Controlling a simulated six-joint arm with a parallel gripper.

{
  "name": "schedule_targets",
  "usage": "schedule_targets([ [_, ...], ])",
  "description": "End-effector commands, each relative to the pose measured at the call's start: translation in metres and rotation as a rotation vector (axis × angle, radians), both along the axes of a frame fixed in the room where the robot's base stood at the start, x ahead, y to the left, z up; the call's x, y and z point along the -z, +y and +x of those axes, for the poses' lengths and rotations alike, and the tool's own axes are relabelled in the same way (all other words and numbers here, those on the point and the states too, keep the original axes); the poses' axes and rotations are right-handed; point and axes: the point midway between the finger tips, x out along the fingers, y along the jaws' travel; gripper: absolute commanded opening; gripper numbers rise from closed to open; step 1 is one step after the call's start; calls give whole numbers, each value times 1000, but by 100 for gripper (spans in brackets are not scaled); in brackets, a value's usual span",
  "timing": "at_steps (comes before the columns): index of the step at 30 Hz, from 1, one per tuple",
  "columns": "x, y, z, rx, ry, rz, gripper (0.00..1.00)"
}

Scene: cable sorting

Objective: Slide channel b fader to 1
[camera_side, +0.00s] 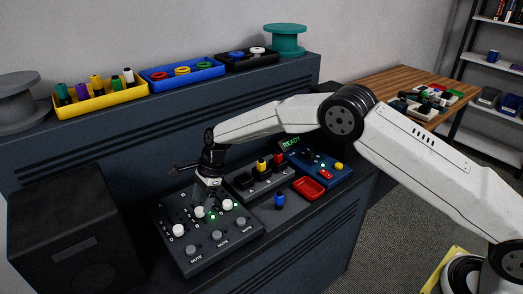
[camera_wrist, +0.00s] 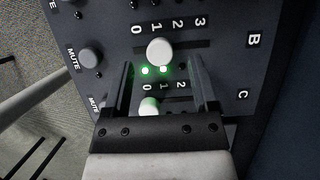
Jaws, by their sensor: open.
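The dark fader panel (camera_side: 183,258) has three white fader knobs. The middle one, the channel B knob (camera_side: 199,211), also shows in the wrist view (camera_wrist: 159,50), near the 1 and 2 marks of its scale; its exact setting is hard to tell. The B label (camera_wrist: 253,40) is at the right. My gripper (camera_side: 207,200) is low over the panel, pointing down. In the wrist view my gripper (camera_wrist: 160,66) is open, fingers apart on either side of the B knob's line. Contact is unclear. The channel C knob (camera_wrist: 148,106) is partly hidden between the fingers.
Grey mute buttons (camera_side: 217,235) line the panel's front. A blue knob-like piece (camera_side: 279,200) and a red tray (camera_side: 309,188) stand to the right. Behind are a connector box (camera_side: 240,183) and a blue panel (camera_side: 325,160) with a READY display. A black box (camera_side: 75,235) stands left.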

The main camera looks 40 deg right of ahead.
Motion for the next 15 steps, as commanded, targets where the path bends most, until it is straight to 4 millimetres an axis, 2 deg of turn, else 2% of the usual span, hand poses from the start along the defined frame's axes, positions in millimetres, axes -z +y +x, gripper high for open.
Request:
schedule_targets([
  [9,-38,-16,0,1,-2,1,76],
  [15,-48,-20,0,0,0,0,76],
])
